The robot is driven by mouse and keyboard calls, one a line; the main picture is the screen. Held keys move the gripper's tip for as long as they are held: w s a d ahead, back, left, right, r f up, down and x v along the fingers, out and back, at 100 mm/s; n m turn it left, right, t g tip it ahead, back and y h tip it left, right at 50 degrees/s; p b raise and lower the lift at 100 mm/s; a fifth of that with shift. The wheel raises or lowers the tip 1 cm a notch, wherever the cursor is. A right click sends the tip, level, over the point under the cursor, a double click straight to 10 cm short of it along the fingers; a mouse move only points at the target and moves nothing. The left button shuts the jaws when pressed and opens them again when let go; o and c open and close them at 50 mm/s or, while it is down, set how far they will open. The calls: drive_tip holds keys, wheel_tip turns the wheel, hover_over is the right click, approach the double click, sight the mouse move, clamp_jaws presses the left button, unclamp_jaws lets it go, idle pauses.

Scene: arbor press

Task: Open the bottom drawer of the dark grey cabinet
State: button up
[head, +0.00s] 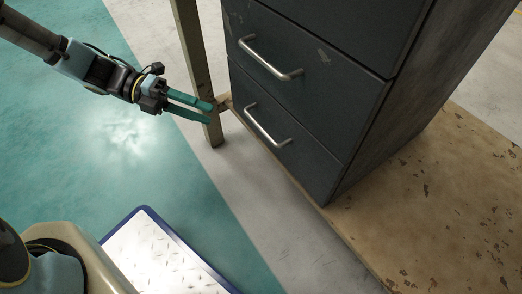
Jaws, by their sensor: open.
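The dark grey cabinet (365,125) stands at the upper middle, with its drawer fronts facing the lower left. The bottom drawer (285,151) looks closed, flush with the drawer above. Its silver bar handle (266,126) is in full view. The drawer above has a like handle (270,60). My gripper (210,112) has two green fingers, spread apart with nothing between them. It is left of the bottom drawer's handle, apart from it in the picture, and its fingers point toward the cabinet. The fingertips overlap a table leg in this view; I cannot tell the depth gap.
A metal leg (190,45) stands left of the cabinet, close to my fingers. A worn tan board (430,205) lies under and right of the cabinet. A blue-edged metal plate (160,260) is at the bottom. Floor in front of the drawers is clear.

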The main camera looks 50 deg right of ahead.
sight(261, 127)
drive_tip(key=shift+s+d+f+n+g+h+b, duration=0.35)
drive_tip(key=shift+s+d+f+b, duration=0.55)
drive_tip(key=shift+s+d+b, duration=0.75)
drive_tip(key=shift+s+d+f+n+g+h+b, duration=0.15)
drive_tip(key=shift+s+d+f+n+b, duration=0.45)
drive_tip(key=shift+s+d+f+b, duration=1)
drive_tip(key=shift+s+d+f+n+g+h+b, duration=0.35)
drive_tip(key=shift+s+d+b, duration=0.65)
drive_tip(key=shift+s, duration=1.3)
drive_tip(key=shift+a+r, duration=0.15)
drive_tip(key=shift+a, duration=0.1)
clamp_jaws()
